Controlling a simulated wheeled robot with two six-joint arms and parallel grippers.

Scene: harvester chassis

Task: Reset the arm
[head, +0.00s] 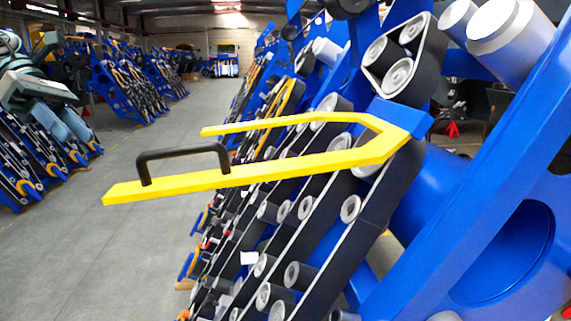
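My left gripper (74,136) shows at the left edge of the head view, grey and pointing down. Its two pale fingers look apart, with nothing seen between them. It is well to the left of a yellow forked bar (255,174) and does not touch it. The bar sticks out leftward from the blue chassis, and a black handle (183,151) stands on its near limb. My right gripper is not in view.
The blue harvester chassis (468,215), with rows of dark rollers (299,274), fills the right side. More blue machines (140,88) stand along the left. A clear grey floor aisle (110,245) runs between them.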

